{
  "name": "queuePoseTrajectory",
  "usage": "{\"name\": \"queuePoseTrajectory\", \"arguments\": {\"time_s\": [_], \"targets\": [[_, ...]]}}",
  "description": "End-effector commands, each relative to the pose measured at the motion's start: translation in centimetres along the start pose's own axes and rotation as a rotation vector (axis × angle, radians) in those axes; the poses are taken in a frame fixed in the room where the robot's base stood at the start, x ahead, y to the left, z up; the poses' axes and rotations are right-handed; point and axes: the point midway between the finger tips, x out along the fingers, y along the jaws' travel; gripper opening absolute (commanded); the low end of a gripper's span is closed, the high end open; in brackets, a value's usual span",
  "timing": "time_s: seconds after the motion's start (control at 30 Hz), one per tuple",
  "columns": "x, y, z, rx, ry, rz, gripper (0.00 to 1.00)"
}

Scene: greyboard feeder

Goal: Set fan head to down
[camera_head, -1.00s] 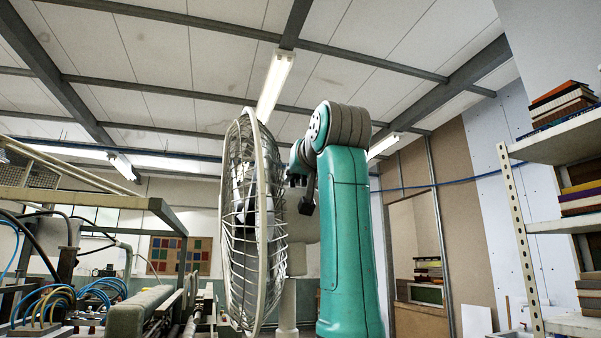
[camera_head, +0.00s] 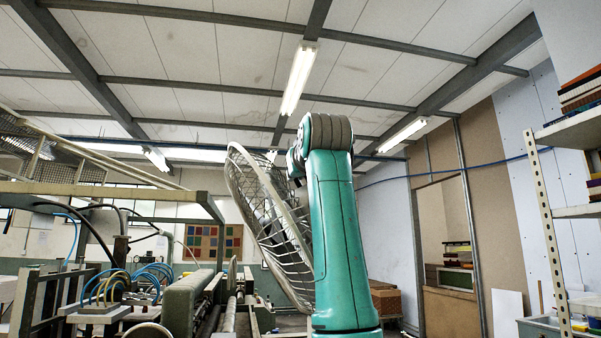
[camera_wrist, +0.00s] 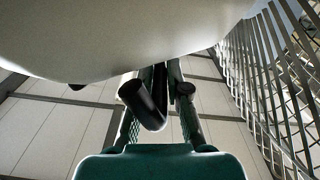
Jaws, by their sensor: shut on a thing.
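The fan head (camera_head: 262,222) is a round wire cage in the middle of the head view. It is tilted, with its top edge to the left and its bottom edge to the right, so its left-hand face points downward. My gripper (camera_wrist: 160,92) is at the back of the fan head and mostly hidden by my teal arm in the head view. In the wrist view the pale fan housing (camera_wrist: 130,35) fills the top and the cage bars (camera_wrist: 275,85) are close at the right. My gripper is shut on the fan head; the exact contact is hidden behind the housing.
Machinery with blue hoses (camera_head: 150,280) and a metal frame stands at the left. A shelf (camera_head: 565,135) with books is at the right. A cabinet (camera_head: 450,280) stands against the back wall. Open space shows above the fan.

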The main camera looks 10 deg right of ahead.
Motion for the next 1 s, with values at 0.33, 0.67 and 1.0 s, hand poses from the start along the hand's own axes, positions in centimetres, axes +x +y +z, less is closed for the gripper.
{"name": "queuePoseTrajectory", "arguments": {"time_s": [0.33,0.67,1.0], "targets": [[0.2,-0.3,0.2,0.001,-0.005,-0.007,0.34],[0.0,-0.1,0.1,0.000,-0.003,-0.003,0.39],[-4.2,-0.2,0.0,0.000,0.001,-0.003,0.39]]}}
